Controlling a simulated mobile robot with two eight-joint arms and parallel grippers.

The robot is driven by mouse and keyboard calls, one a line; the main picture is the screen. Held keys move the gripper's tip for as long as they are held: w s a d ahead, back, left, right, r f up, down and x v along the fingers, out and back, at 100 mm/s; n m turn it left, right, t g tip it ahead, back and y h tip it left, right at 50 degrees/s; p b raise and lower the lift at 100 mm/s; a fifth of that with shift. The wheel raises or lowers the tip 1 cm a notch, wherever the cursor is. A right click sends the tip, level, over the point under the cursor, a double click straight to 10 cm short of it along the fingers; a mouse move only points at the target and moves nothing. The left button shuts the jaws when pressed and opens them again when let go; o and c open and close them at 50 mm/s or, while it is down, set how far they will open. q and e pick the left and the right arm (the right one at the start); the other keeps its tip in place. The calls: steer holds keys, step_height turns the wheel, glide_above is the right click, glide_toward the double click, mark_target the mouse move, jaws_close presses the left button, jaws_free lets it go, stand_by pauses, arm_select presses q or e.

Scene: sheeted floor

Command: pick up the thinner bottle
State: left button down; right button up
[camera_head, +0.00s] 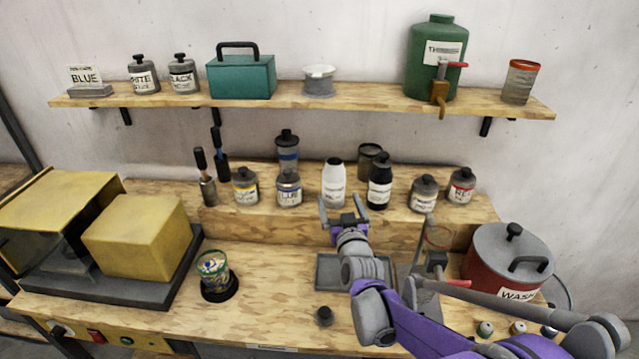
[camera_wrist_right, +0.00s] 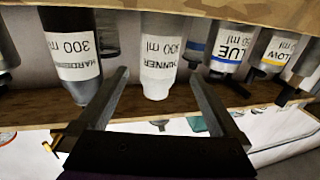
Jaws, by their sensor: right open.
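The thinner bottle (camera_head: 333,187) is white and stands upright on the raised wooden step at the back of the bench. In the right wrist view, which looks inverted, it is the white bottle (camera_wrist_right: 160,62) whose label reads thinner, 300 ml. My right gripper (camera_head: 342,212) is open and empty, just in front of the bottle's lower part in the head view. In the wrist view its two fingers frame the bottle, one on each side, with no contact visible. How far the fingertips reach around it is unclear. My left gripper is not in view.
The dark hardener bottle (camera_head: 380,185) stands close to the right of the thinner. The blue paint bottle (camera_head: 289,189) is to its left, with a yellow-labelled bottle (camera_head: 246,187) beyond. A shelf (camera_head: 290,97) runs above. A red wash pot (camera_head: 487,264) stands at the right.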

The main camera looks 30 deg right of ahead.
mark_target(336, 190)
steer(key=x, duration=0.3)
steer(key=shift+w+d, duration=0.2)
steer(key=shift+w, duration=0.1)
steer(key=x, duration=0.2)
steer(key=p+x, duration=0.1)
steer(key=x, duration=0.2)
steer(key=shift+w+f, duration=0.25)
steer(key=shift+w, duration=0.05)
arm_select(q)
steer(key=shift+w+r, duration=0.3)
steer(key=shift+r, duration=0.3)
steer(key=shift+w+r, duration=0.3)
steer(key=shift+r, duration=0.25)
arm_select(e)
steer(key=shift+s, duration=0.1)
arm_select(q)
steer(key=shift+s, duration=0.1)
arm_select(e)
steer(key=shift+s+r, duration=0.1)
steer(key=shift+c, duration=0.2)
steer(key=shift+c, duration=1.1)
jaws_close()
